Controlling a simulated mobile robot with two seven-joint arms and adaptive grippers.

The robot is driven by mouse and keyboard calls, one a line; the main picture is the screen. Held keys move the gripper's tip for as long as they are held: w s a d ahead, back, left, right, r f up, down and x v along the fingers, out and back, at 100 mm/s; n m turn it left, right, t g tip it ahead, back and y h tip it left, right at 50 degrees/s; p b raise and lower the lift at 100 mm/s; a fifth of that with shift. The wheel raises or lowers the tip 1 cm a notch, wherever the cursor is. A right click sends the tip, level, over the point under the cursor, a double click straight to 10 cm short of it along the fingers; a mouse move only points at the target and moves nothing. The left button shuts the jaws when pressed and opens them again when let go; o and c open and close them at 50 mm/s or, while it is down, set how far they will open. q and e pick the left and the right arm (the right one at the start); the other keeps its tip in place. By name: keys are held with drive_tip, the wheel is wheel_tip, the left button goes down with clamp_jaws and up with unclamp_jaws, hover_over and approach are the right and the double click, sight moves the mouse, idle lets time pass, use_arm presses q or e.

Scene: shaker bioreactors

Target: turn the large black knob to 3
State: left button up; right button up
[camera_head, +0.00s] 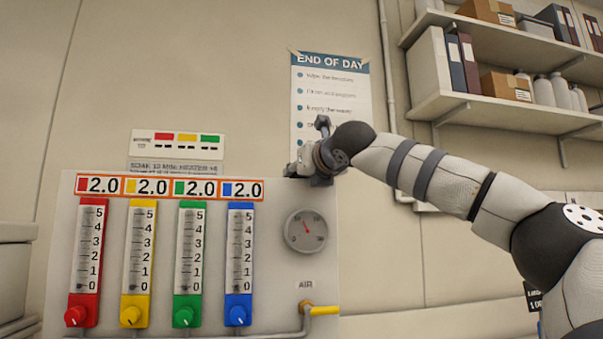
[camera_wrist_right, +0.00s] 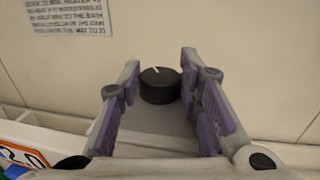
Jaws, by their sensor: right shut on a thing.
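The large black knob (camera_wrist_right: 160,86) shows in the right wrist view between the two fingers of my right gripper (camera_wrist_right: 160,62). A short white mark on its top points towards the wall, slightly left. My right gripper is shut on the knob, one finger on each side. In the head view, my right gripper (camera_head: 303,168) is at the top right corner of the grey panel (camera_head: 265,290), and the knob is hidden there. The scale numbers around the knob cannot be seen. My left gripper is not in view.
The panel carries red, yellow, green and blue flow meters, each reading 2.0, with small knobs below. A poster (camera_head: 331,85) hangs behind my gripper. Shelves (camera_head: 505,108) are at upper right.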

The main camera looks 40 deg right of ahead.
drive_tip(key=m+g+h, duration=0.1)
drive_tip(key=m+h, duration=0.1)
drive_tip(key=m+g+h, duration=0.1)
drive_tip(key=g+h, duration=0.1)
drive_tip(key=h, duration=0.1)
drive_tip(key=m+g+h, duration=0.1)
drive_tip(key=m+h, duration=0.1)
drive_tip(key=shift+w+a+m+g, duration=0.2)
drive_tip(key=shift+a+m+g, duration=0.1)
drive_tip(key=shift+a+g, duration=0.1)
drive_tip(key=shift+h, duration=0.4)
drive_tip(key=o, duration=1.2)
drive_tip(key=v, duration=1.2)
drive_tip(key=shift+r, duration=0.1)
drive_tip(key=shift+c, duration=0.4)
